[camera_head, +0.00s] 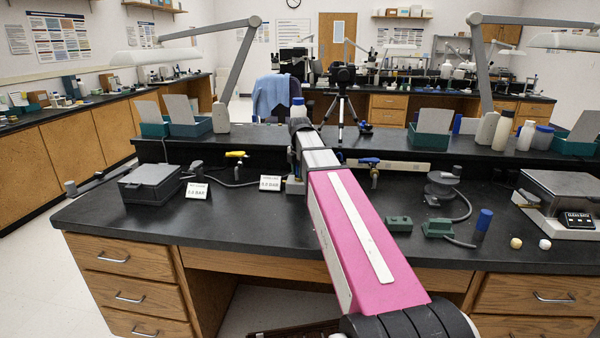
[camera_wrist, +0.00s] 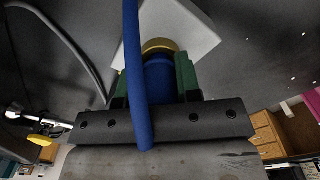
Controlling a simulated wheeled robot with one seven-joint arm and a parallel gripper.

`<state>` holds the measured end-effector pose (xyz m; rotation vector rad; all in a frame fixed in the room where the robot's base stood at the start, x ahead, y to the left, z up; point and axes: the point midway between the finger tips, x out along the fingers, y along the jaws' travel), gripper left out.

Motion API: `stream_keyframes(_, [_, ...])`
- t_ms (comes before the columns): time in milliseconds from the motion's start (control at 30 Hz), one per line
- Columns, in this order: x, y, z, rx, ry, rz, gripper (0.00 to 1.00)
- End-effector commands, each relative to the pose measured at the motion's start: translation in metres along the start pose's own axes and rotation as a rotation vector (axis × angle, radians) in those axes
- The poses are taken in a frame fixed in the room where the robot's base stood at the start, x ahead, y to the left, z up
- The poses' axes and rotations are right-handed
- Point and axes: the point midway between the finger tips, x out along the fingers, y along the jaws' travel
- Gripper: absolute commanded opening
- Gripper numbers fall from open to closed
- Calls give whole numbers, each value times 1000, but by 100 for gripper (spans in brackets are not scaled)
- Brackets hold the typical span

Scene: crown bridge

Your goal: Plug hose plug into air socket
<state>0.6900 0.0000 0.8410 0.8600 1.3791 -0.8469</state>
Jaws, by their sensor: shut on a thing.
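My gripper (camera_wrist: 159,68) is shut on the hose plug (camera_wrist: 158,72), with a green finger pad on each side of its blue body. A brass-coloured ring (camera_wrist: 160,45) shows at the plug's far end. The blue hose (camera_wrist: 132,60) runs across the wrist view in front of the plug. A white plate (camera_wrist: 203,32) lies just beyond the ring; I cannot tell whether they touch. In the head view my arm reaches to the back of the bench, and the plug is not clearly visible there. I cannot make out the air socket's opening in either view.
Two pressure signs (camera_head: 197,191) (camera_head: 270,184) stand left of my arm. A yellow-handled valve (camera_head: 235,155) and a blue-handled valve (camera_head: 370,161) sit at the back ledge. A grey box (camera_head: 151,184) is at left; green blocks (camera_head: 398,223) and a scale (camera_head: 562,190) are at right.

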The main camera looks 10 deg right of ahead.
Motion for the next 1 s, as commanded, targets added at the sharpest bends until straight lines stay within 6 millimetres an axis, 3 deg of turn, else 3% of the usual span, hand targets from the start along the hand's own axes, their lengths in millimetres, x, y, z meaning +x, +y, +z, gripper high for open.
stream_keyframes(33, [13,-8,-4,0,11,-16,7])
stream_keyframes(467, [-6,-7,-4,4,14,-19,7])
stream_keyframes(1000, [-9,-4,-2,3,11,-16,7])
